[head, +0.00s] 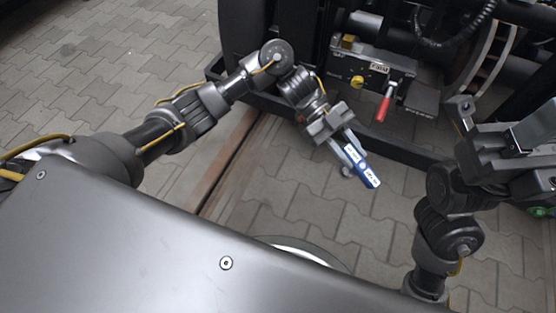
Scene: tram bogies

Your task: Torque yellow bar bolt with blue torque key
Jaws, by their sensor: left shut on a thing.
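My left gripper (345,148) is shut on the blue torque key (362,167), which has white labels. It holds the key tilted, pointing down to the right, above the paving and in front of the bogie. On the bogie's grey box (375,67) are a small yellow block (348,41) and a round yellow knob (357,82). I cannot tell which yellow part is the bar bolt. The key is apart from both. My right gripper (462,112) is at the right, partly seen from behind; its jaw opening cannot be made out.
A red handle (383,107) sticks out below the grey box. The dark bogie frame (410,155) runs along the back, with a curved wheel part (490,55) at right. A rail (225,170) crosses the paving. The paving (290,190) in front is mostly clear.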

